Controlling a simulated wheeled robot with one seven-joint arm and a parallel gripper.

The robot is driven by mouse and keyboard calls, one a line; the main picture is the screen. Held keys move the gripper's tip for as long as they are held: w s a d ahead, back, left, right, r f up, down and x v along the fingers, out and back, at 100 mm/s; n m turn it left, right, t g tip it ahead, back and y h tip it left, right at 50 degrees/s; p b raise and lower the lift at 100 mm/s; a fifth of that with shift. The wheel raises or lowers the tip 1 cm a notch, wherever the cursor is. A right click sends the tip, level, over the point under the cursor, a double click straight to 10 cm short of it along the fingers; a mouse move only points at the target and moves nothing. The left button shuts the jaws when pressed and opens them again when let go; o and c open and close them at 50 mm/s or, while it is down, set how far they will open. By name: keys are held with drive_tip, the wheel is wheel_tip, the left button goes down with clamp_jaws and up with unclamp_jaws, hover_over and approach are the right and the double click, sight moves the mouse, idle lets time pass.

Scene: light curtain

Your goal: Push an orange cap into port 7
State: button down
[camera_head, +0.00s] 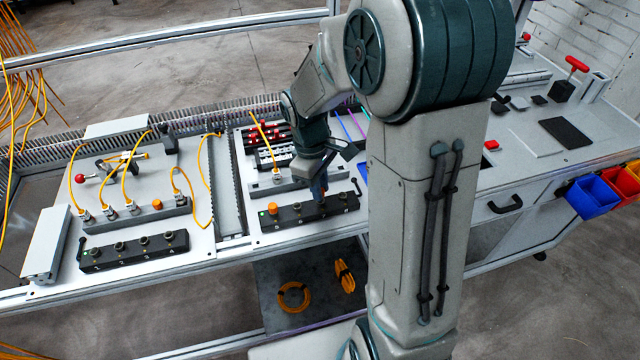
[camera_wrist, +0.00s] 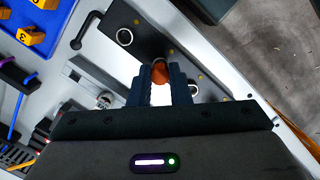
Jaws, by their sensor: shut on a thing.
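My gripper (camera_head: 320,196) points down at the third port from the left on the black port block (camera_head: 290,222) of the right panel. In the wrist view, my gripper (camera_wrist: 161,80) is shut on an orange cap (camera_wrist: 159,73) between its dark blue fingertips. The cap is over or at the block (camera_wrist: 140,20), next to an open ring port (camera_wrist: 125,36) at the block's end. The port under the cap is hidden, and I cannot tell how deep the cap sits. Another orange cap (camera_head: 272,206) is on the block's leftmost port. I cannot read the port numbers.
A similar block (camera_head: 135,250) with several ports lies on the left panel. Yellow cables (camera_head: 125,175) arch over that panel. A grey connector rail (camera_head: 290,188) stands behind the right block. A blue tray (camera_wrist: 62,12) with orange pieces shows in the wrist view.

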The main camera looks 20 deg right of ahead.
drive_tip(key=shift+f+b, duration=0.5)
drive_tip(key=shift+f, duration=0.4)
idle(1.8)
drive_tip(key=c, duration=0.9)
unclamp_jaws()
drive_tip(key=shift+o, duration=0.2)
drive_tip(key=shift+r+p, duration=3.05)
drive_tip(key=shift+r, duration=0.75)
